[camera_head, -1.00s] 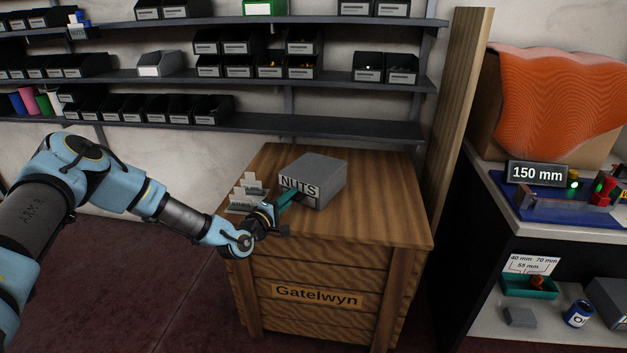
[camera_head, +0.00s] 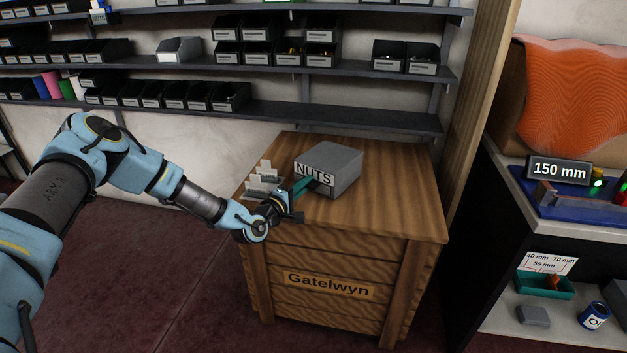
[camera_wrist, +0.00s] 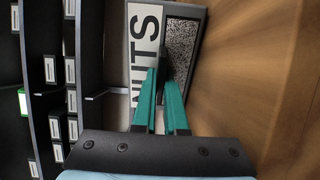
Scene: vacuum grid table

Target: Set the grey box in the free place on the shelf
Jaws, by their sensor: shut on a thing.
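The grey box (camera_head: 333,166) has a white label reading NUTS on its front. It is on or just above the top of the wooden crate marked Gatelwyn (camera_head: 400,200); I cannot tell if it touches. My gripper (camera_head: 309,182) is shut on the box's front, low and beside the label. In the wrist view the teal fingers of my gripper (camera_wrist: 163,95) meet at the box front, and the label (camera_wrist: 145,50) shows sideways. The shelf (camera_head: 340,115) on the wall behind has a bare stretch at the right of its lowest board.
Dark bins (camera_head: 165,94) fill the left of the lowest board, and more bins stand above. Small white card holders (camera_head: 263,180) stand on the crate's left. A wooden post (camera_head: 488,100) rises at the right, beside a workbench with a 150 mm display (camera_head: 560,170).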

